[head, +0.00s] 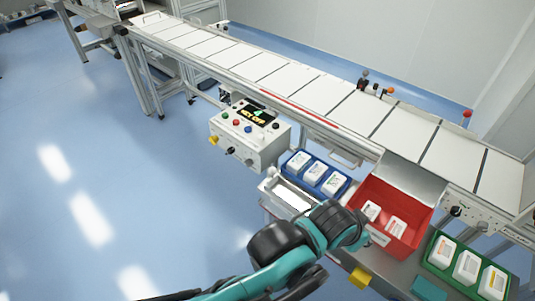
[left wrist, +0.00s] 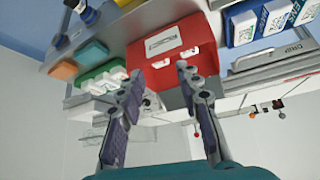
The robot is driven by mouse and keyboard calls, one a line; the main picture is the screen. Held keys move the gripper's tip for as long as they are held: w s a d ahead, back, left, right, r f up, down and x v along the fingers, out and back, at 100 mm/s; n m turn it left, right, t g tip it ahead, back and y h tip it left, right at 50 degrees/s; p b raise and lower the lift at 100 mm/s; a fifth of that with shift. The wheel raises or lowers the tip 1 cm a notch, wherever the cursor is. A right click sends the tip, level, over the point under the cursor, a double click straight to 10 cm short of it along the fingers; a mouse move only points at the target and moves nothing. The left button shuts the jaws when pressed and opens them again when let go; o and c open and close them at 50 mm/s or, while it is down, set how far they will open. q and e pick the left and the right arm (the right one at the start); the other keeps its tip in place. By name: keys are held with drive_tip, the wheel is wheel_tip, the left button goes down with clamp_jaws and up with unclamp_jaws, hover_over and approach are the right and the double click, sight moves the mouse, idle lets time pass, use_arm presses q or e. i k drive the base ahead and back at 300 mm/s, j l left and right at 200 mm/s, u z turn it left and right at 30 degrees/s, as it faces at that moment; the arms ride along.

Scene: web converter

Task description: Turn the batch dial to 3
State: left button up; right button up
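A light control box (head: 250,132) stands beside the conveyor in the head view, with a dark screen (head: 257,113) showing yellow lettering and several coloured buttons on top. A further black knob (head: 455,211) sits on the conveyor's side panel at the right. The batch dial's markings are too small to read. My left gripper (left wrist: 160,76) is open and empty, its fingers apart in front of the red bin in the left wrist view. My right gripper is not in view.
The red bin (head: 414,189) holds white packs, between a blue tray (head: 331,191) and a green tray (head: 439,275) of white packs. The conveyor belt (head: 320,93) runs behind them. A yellow block (head: 360,277) lies near the front. The floor at left is clear.

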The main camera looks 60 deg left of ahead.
sight(249, 162)
drive_tip(key=u, duration=2.05)
